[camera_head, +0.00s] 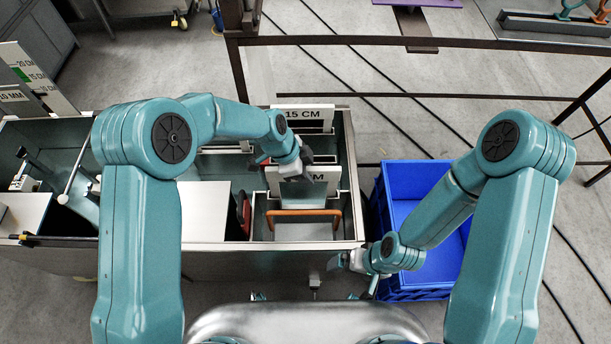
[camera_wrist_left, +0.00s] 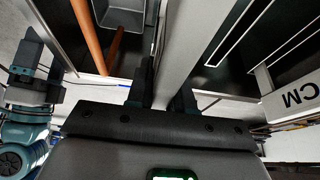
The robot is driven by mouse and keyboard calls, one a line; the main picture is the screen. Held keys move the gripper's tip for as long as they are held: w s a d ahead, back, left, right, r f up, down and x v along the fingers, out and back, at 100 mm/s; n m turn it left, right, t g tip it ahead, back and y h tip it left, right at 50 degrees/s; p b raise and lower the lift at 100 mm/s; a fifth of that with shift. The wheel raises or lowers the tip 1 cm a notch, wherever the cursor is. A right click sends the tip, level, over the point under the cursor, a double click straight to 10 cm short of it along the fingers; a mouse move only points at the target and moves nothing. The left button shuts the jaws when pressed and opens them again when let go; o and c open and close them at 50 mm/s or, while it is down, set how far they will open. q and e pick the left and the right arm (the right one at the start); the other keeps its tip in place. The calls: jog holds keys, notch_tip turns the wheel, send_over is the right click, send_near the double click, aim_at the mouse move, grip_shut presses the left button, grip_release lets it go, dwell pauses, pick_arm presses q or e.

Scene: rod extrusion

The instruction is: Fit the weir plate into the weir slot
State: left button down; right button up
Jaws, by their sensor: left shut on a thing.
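My left gripper (camera_head: 290,172) is shut on the top edge of a white weir plate (camera_head: 324,180), whose label shows only partly as "CM". The plate stands upright inside the right end of the metal tank (camera_head: 358,225). In the left wrist view the pale plate edge (camera_wrist_left: 193,55) runs between my gripper's dark fingers (camera_wrist_left: 165,92). The plate's lower part and any slot beneath it are hard to make out. A second white plate marked "15 CM" (camera_head: 303,114) stands upright at the tank's back. My right gripper (camera_head: 358,264) is low beside the tank's front right corner.
An orange bar (camera_head: 303,213) crosses the tank's right compartment in front of the held plate. A blue crate (camera_head: 395,200) stands right of the tank. More marked plates (camera_head: 35,75) stand at the far left. A dark rail frame (camera_head: 400,41) runs behind.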

aim_at(303, 191)
pick_arm(q)
notch_tip(303, 191, down, 2)
jog(key=shift+w+f, duration=0.1)
jog(key=shift+f, duration=0.1)
jog(key=shift+f, duration=0.2)
jog(key=c, duration=1)
grip_release()
jog(key=shift+r, duration=0.1)
